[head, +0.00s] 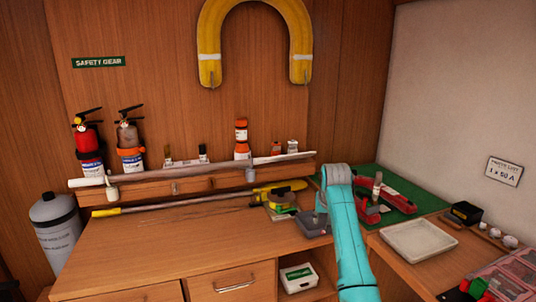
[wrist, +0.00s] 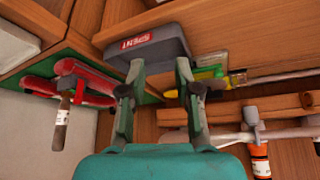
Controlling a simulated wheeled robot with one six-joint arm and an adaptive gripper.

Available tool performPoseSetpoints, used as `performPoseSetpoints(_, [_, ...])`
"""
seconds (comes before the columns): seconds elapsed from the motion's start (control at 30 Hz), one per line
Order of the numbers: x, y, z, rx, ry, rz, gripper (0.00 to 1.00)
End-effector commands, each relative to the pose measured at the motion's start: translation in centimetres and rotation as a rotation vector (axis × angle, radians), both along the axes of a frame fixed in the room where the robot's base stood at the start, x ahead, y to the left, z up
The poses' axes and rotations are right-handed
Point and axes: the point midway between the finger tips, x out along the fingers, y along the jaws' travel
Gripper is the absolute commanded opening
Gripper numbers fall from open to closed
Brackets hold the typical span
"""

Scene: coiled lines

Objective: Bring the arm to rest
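My turquoise arm (head: 348,235) reaches up from the bottom right over the desk in the head view, and its own links hide my gripper there. In the wrist view my gripper (wrist: 161,65) has its two fingers spread apart, with nothing seen between them. A dark grey box marked SPENT (wrist: 150,48) lies just beyond the fingertips. The tips overlap its edge in the picture, and I cannot tell whether they touch it. The same grey box (head: 312,223) sits on the desk left of my arm in the head view.
The wooden desk (head: 175,245) is clear at left. A red tool (head: 397,194) lies on the green mat (head: 428,195), with a white tray (head: 418,240) nearby. Bottles and fire extinguishers (head: 88,137) line the rear shelf.

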Motion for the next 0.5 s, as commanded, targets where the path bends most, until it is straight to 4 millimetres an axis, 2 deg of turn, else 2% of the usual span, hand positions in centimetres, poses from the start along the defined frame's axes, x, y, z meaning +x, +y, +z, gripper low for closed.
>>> performPoseSetpoints(0.03, [-0.6, 0.0, -2.9, 0.000, -0.006, 0.002, 0.32])
performPoseSetpoints(0.1, [-1.4, 0.0, -6.0, -0.001, -0.027, 0.005, 0.32])
performPoseSetpoints(0.27, [-3.7, -0.1, -12.8, -0.003, -0.079, 0.012, 0.32])
performPoseSetpoints(0.5, [-8.9, -0.1, -21.7, -0.004, -0.153, 0.022, 0.32])
